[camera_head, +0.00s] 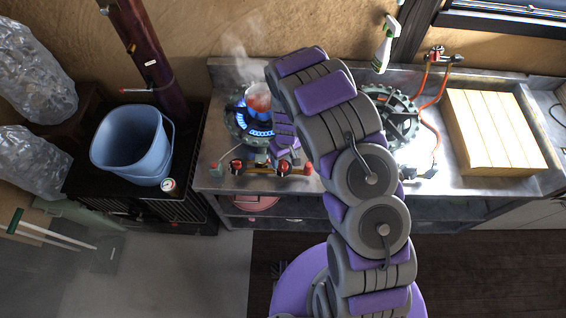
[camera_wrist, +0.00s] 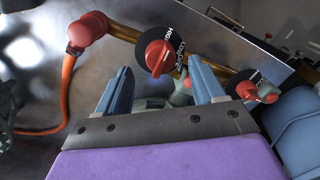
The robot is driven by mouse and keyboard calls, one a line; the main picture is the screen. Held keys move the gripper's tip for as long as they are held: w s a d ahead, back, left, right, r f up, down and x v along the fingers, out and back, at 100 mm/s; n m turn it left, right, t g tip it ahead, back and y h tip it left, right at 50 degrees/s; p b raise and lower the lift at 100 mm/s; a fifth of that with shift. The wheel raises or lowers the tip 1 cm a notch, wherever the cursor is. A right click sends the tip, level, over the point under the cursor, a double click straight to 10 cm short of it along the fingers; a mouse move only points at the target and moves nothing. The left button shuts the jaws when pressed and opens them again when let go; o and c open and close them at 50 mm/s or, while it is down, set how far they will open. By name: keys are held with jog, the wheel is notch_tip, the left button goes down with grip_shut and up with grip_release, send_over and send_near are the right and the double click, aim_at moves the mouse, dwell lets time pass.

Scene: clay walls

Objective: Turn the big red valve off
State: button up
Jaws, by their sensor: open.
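In the wrist view a red valve knob (camera_wrist: 154,58) sits in front of a round black dial with white lettering, on a brass-coloured pipe. A second red knob (camera_wrist: 247,91) with its own dial is further right on the pipe. My gripper (camera_wrist: 160,66) is open. Its two blue fingers point towards the first knob, which shows between their tips; contact cannot be told. In the head view red knobs (camera_head: 236,167) (camera_head: 282,167) line the front of the lit left burner (camera_head: 250,125). My arm hides part of this area and the fingertips are not clear there.
A steaming pot (camera_head: 258,98) stands over blue flames. An orange hose (camera_wrist: 66,95) joins the pipe's left end. A second burner (camera_head: 400,122), a wooden board (camera_head: 492,130) and a spray bottle (camera_head: 386,44) are to the right. A blue bucket (camera_head: 128,140) stands left.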

aim_at(283, 164)
jog(key=shift+a+f, duration=0.1)
jog(key=shift+f, duration=1.75)
jog(key=shift+s, duration=0.1)
jog(key=c, duration=1.1)
